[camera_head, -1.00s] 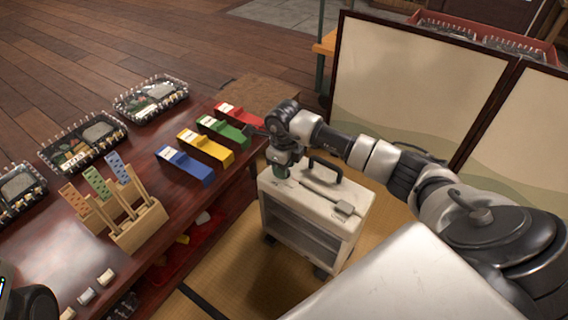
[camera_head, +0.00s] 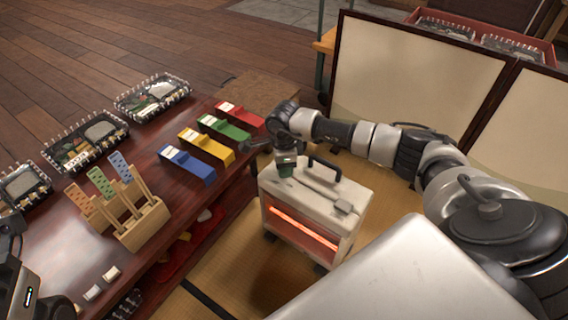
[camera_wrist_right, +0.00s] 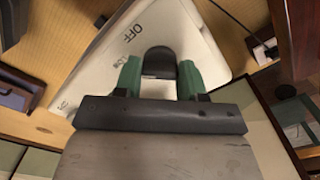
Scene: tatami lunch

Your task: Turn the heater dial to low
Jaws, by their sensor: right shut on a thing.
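The heater (camera_head: 345,192) is a cream box with a black carry handle on top. It stands on the tatami, and its front bars (camera_head: 300,228) glow orange. My right gripper (camera_head: 286,170) points down onto the left part of the heater's top. In the right wrist view its green fingers (camera_wrist_right: 158,78) are shut on the black dial (camera_wrist_right: 158,60). The word OFF (camera_wrist_right: 132,32) is printed on the heater's top (camera_wrist_right: 165,25) near the dial; other markings are too small to read. A dark part of my left arm shows at the lower left edge; its fingers are not seen.
The low wooden table (camera_head: 150,225) left of the heater holds blue (camera_head: 186,165), yellow (camera_head: 207,147), green (camera_head: 224,127) and red (camera_head: 238,114) boxes, a wooden rack (camera_head: 140,222) and several trays. A folding screen (camera_head: 405,85) stands behind my right arm. Tatami is bare in front of the heater.

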